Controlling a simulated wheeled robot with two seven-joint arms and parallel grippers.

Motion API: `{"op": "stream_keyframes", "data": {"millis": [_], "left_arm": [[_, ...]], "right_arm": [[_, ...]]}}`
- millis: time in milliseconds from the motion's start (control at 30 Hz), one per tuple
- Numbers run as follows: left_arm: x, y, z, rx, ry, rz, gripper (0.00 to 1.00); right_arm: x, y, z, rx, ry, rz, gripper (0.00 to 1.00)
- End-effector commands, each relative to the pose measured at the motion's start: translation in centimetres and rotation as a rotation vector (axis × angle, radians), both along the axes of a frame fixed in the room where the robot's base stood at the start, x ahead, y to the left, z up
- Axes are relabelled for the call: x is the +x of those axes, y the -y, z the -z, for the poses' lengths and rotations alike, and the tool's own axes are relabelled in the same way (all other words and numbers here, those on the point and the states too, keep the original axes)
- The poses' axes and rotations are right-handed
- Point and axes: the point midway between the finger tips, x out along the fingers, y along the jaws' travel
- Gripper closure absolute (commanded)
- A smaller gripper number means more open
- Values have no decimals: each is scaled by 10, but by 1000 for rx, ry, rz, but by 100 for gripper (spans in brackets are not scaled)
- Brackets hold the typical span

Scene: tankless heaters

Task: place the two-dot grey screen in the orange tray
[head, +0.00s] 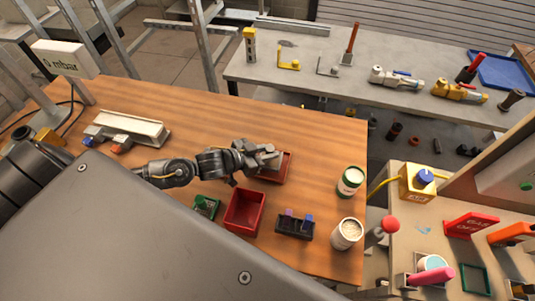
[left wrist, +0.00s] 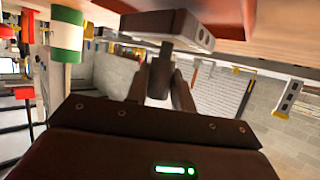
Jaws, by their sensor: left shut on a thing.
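My left gripper (head: 265,158) reaches over the reddish tray (head: 287,168) at the middle of the wooden table. It is shut on a small grey piece, probably the grey screen (left wrist: 159,78), which shows between the fingers in the left wrist view. A second, red tray (head: 244,211) stands nearer and looks empty. My right gripper is not in view.
A green circuit board (head: 206,206) lies left of the red tray. A black holder (head: 294,225) with purple and blue pieces and two cans (head: 350,181) (head: 346,233) stand to the right. A white unit (head: 131,128) lies at the left. The table's far side is clear.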

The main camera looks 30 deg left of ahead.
Motion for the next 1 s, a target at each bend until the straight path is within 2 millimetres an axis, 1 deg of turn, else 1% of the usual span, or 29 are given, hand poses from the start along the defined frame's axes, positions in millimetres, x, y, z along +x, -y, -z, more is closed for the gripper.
{"op": "stream_keyframes", "data": {"millis": [33, 133, 533, 567, 700, 1000], "left_arm": [[0, 0, 6, 1, -3, -1, 100], [0, 0, 15, 0, 0, -1, 100], [0, 0, 21, -1, 1, 0, 100], [0, 0, 20, 1, 0, 0, 72], [0, 0, 20, 1, 0, 0, 54], [0, 0, 17, 2, 1, 1, 54]], "right_arm": [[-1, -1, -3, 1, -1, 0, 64], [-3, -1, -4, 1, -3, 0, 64], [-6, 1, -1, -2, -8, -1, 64], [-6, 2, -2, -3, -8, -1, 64], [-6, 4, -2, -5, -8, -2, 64], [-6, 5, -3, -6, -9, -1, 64]]}}
